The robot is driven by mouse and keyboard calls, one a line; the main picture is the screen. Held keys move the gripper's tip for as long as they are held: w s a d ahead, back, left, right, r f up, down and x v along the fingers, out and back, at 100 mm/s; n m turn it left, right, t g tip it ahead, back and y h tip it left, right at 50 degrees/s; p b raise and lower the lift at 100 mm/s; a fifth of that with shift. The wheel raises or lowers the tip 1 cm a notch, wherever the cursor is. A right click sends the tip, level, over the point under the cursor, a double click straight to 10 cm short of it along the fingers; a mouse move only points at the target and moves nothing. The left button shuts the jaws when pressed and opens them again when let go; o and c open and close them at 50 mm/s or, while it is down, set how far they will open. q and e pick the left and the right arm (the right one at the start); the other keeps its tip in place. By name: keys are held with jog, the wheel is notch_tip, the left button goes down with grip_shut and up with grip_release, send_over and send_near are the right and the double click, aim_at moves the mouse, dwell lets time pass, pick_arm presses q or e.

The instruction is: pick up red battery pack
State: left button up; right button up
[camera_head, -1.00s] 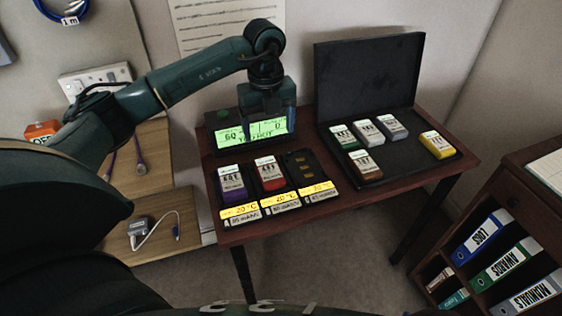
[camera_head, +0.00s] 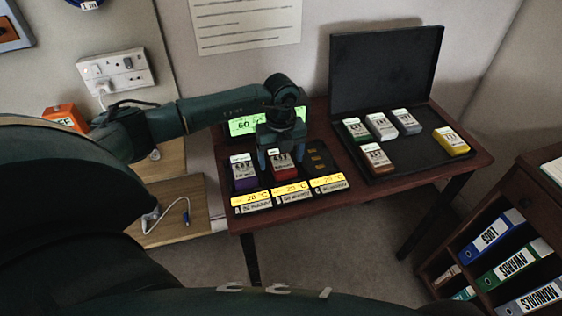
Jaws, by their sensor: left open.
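The red battery pack (camera_head: 284,174) sits in the middle slot of the black charger dock on the table, with a white label on top. A purple pack (camera_head: 243,177) stands in the slot to its left, and the slot on the right (camera_head: 319,159) is empty. My left gripper (camera_head: 281,163) is open and points down at the red pack, with a finger on either side of its upper part. I cannot tell whether the fingers touch it. My right gripper is not in view.
An open black case (camera_head: 437,168) on the right holds several packs, including a yellow one (camera_head: 451,141) and a brown one (camera_head: 376,160). A lit green display (camera_head: 243,126) stands behind the dock. A shelf with binders (camera_head: 497,232) is at the lower right.

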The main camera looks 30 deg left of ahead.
pick_arm(q)
jog(key=shift+c, duration=0.4)
jog(key=c, duration=1.1)
jog(key=shift+o, duration=0.2)
